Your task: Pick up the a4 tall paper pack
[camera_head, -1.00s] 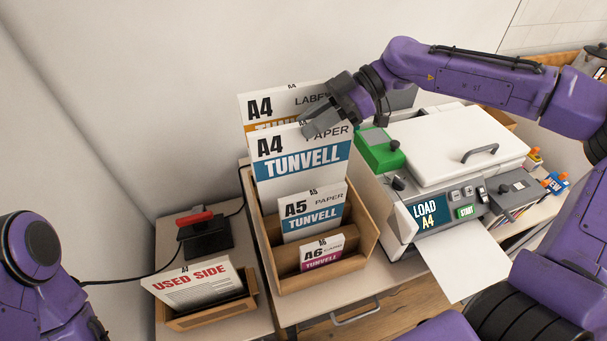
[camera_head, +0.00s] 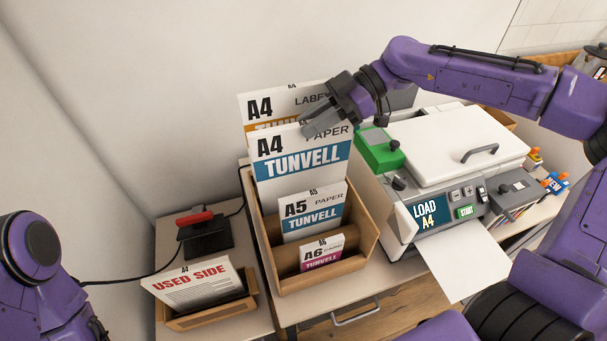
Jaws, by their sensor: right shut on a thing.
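The A4 paper pack (camera_head: 300,182) is tall and white with a blue TUNVELL band. It stands upright in the wooden sorter (camera_head: 324,280), behind the smaller A5 and A6 packs. My right gripper (camera_head: 318,128) is at the pack's top right corner and is shut on it, covering part of its label. The A4 label pack (camera_head: 262,106), with an orange band, stands just behind it. Of my left arm only purple links show at the lower left; its gripper is out of view.
The A5 pack (camera_head: 312,215) and A6 pack (camera_head: 322,254) stand in front. A white printer (camera_head: 455,145) with a green box (camera_head: 380,150) is close on the right. A used-side paper holder (camera_head: 205,313) and a black-and-red device (camera_head: 206,236) are on the left.

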